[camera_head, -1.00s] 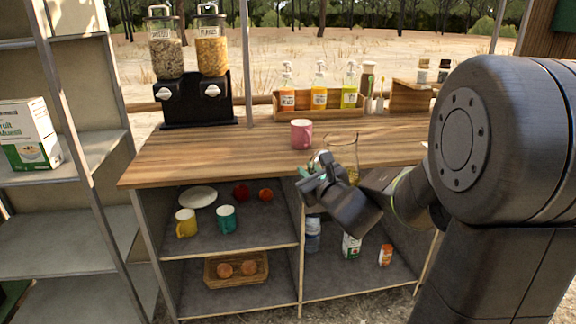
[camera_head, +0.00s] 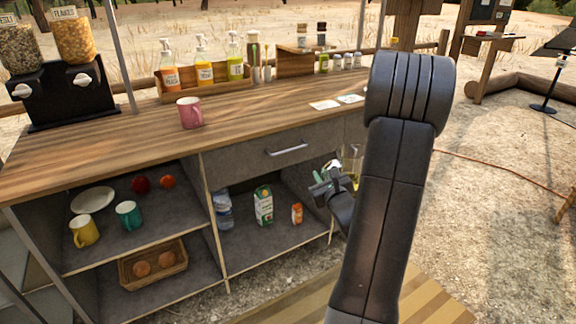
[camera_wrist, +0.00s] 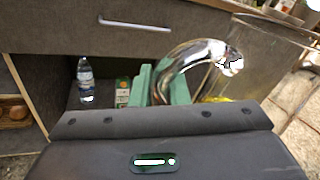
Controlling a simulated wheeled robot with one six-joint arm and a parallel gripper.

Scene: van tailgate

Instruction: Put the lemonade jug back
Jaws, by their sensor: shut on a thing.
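The clear glass lemonade jug (camera_head: 352,158) has a little yellow liquid low inside. It hangs in front of the counter's right end, partly hidden by my arm in the head view. My gripper (camera_head: 325,183) is to its left, shut on the handle. In the wrist view, the green finger pads of my gripper (camera_wrist: 160,86) close around the shiny curved metal handle of the jug (camera_wrist: 262,62). The jug's lower part is hidden by my gripper in that view.
The wooden counter (camera_head: 110,145) carries a pink mug (camera_head: 190,112), a bottle crate (camera_head: 203,87) and dispensers (camera_head: 60,75). Below are a shut drawer (camera_head: 280,150) and a shelf with a water bottle (camera_head: 222,208), a carton (camera_head: 263,205) and an orange box (camera_head: 296,213). Counter space right of the mug is mostly clear.

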